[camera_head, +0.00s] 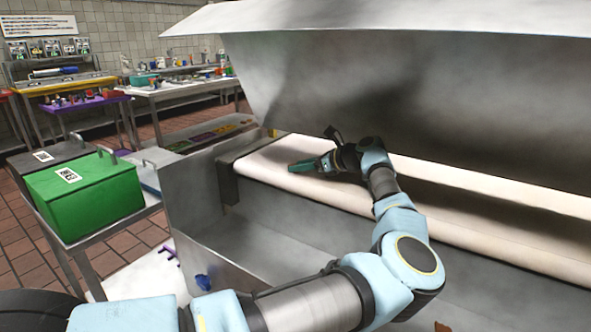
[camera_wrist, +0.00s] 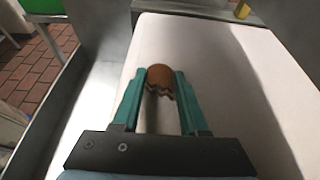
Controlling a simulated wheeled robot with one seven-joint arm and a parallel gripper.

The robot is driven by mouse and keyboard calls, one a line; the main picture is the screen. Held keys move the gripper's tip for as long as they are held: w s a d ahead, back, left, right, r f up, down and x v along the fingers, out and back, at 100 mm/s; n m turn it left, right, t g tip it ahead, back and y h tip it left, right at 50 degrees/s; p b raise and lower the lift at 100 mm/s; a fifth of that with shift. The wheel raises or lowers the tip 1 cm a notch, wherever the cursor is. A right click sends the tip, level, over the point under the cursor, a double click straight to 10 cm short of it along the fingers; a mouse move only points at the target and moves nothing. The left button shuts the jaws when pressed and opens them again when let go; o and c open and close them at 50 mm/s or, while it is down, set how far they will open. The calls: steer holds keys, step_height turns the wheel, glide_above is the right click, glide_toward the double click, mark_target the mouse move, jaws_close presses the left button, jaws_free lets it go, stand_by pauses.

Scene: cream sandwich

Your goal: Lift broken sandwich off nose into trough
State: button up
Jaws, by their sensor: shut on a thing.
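The broken sandwich (camera_wrist: 160,77) is a brown round biscuit with a jagged near edge, between the fingertips of my gripper (camera_wrist: 164,84) in the wrist view. My gripper is shut on it, above or at the white belt (camera_wrist: 215,60); I cannot tell whether the sandwich still touches the belt. In the head view my gripper (camera_head: 300,166) shows as teal fingers over the left end of the belt (camera_head: 290,183), by its rounded front nose, and the sandwich cannot be made out. The metal trough (camera_head: 300,225) lies below and in front of the nose.
A sloping metal hood (camera_head: 400,90) hangs over the belt and my arm. A green lidded bin (camera_head: 85,195) stands on a side table at left. A brown piece (camera_head: 441,326) shows at the bottom edge. A blue object (camera_head: 203,282) is on the metal front wall.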

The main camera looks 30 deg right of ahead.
jaws_close()
step_height(320, 180, up, 10)
steer(key=b, duration=0.2)
stand_by(0.6)
steer(key=shift+s, duration=0.1)
